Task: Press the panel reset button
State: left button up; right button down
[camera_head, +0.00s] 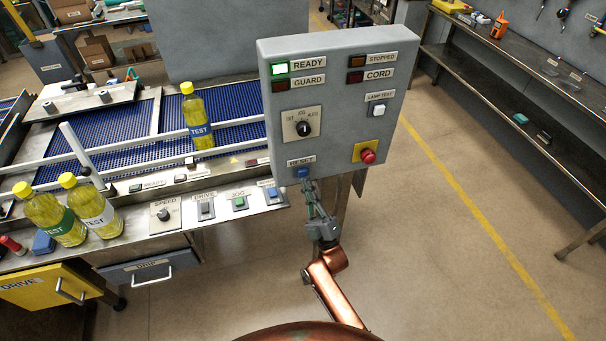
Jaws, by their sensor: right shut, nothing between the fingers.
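The grey control panel (338,120) stands upright in the centre of the head view. The blue reset button (303,172) sits low on its left side, under a RESET label (301,161). My copper-coloured right arm comes up from the bottom. My left gripper is not in view.
A red stop button (368,156), a white lamp-test button (378,110) and a black selector (303,129) share the panel. A blue-belted conveyor (238,105) with a yellow bottle (197,118) is at left. Two bottles stand front left. Open floor (450,240) lies right, before a shelf.

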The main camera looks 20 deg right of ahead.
jog(key=s+p, duration=0.2)
jog(key=s, duration=0.3)
jog(key=shift+d, duration=0.1)
dwell(0.3)
dwell(0.6)
